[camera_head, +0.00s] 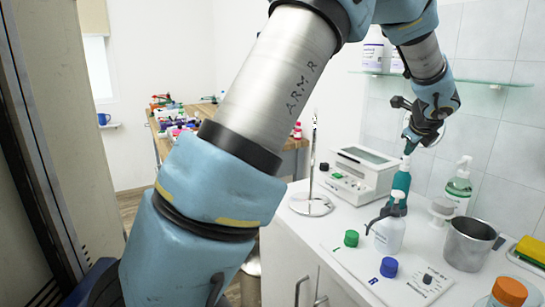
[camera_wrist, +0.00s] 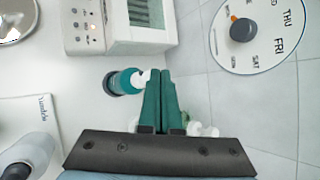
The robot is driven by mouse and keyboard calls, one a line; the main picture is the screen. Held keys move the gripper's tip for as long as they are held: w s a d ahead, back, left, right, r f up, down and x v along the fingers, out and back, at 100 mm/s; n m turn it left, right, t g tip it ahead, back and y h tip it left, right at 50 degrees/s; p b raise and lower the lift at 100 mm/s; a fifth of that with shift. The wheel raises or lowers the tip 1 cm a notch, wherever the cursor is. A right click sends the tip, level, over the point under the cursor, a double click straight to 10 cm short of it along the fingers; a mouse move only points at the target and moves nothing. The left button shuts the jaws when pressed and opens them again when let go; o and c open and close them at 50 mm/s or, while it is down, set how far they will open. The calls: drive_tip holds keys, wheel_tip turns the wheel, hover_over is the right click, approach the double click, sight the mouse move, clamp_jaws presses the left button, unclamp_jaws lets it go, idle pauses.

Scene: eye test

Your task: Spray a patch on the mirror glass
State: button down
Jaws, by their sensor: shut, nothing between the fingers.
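A thin upright piece on a round shiny base (camera_head: 311,205), seen edge-on, may be the mirror; no glass face shows. The base is partly visible in the wrist view (camera_wrist: 14,22). A white spray bottle with a dark trigger head (camera_head: 388,236) stands at the counter's front; it also shows in the wrist view (camera_wrist: 32,150). A teal bottle (camera_head: 401,182) with a pale nozzle stands just below my gripper (camera_head: 407,148). In the wrist view the teal bottle (camera_wrist: 121,82) is beside the teal fingertips (camera_wrist: 160,73), which are together and empty. I cannot tell whether they touch.
A white boxy device (camera_head: 362,175) stands behind the bottles. A clear green pump bottle (camera_head: 459,187) and a metal beaker (camera_head: 468,243) are at the right. Green, blue and black knobs sit on a white panel (camera_head: 408,291) in front. A glass shelf (camera_head: 480,84) hangs above.

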drive_tip(key=shift+f, duration=0.35)
drive_tip(key=shift+r, duration=0.15)
drive_tip(key=shift+r+p, duration=0.75)
drive_tip(key=shift+r, duration=0.25)
drive_tip(key=shift+r, duration=0.1)
wheel_tip(320, 180, up, 6)
drive_tip(key=p, duration=0.5)
idle(0.4)
